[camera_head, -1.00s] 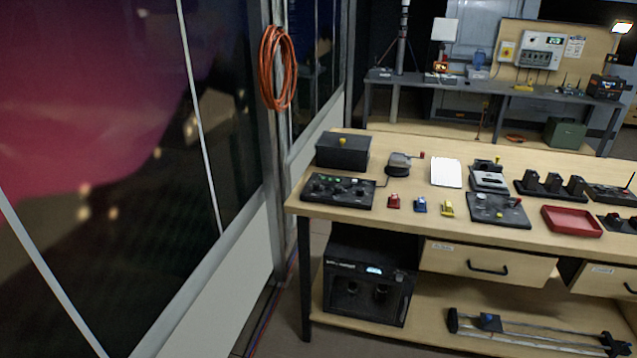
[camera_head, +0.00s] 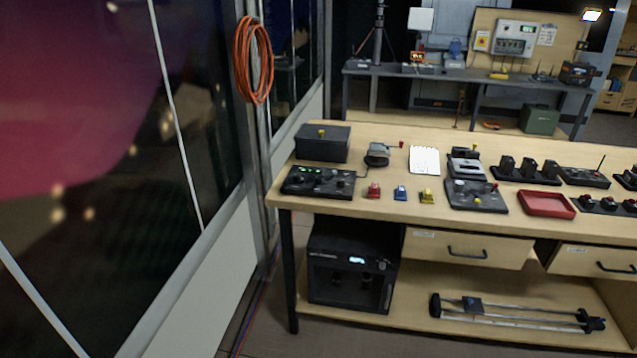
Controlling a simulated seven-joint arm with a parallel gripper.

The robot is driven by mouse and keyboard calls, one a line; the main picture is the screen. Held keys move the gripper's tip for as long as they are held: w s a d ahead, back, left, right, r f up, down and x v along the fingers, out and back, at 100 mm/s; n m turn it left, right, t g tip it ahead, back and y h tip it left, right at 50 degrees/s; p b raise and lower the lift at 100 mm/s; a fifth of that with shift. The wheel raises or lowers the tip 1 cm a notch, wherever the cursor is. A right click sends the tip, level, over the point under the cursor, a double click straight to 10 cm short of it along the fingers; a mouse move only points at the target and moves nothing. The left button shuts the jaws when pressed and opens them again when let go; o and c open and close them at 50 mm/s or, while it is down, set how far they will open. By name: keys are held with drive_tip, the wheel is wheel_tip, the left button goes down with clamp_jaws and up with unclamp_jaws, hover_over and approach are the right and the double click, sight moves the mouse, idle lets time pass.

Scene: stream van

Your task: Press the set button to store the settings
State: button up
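No button with a readable "set" label shows; the markings are too small to read. A black control panel (camera_head: 318,182) with green lights and several knobs lies at the left end of the near workbench (camera_head: 385,210). A black device (camera_head: 350,268) with a lit display and a small knob stands on the shelf below. A black plate (camera_head: 475,195) with a round knob and a red-tipped lever lies further right on the bench. A white panel (camera_head: 515,40) with a green display hangs at the back. My gripper is not in view.
Red, blue and yellow small blocks (camera_head: 400,193), a red tray (camera_head: 546,204) and a black box (camera_head: 322,143) are on the bench. A rail with a slider (camera_head: 515,312) lies on the lower shelf. A glass wall (camera_head: 90,150) is at left. Floor shows in front.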

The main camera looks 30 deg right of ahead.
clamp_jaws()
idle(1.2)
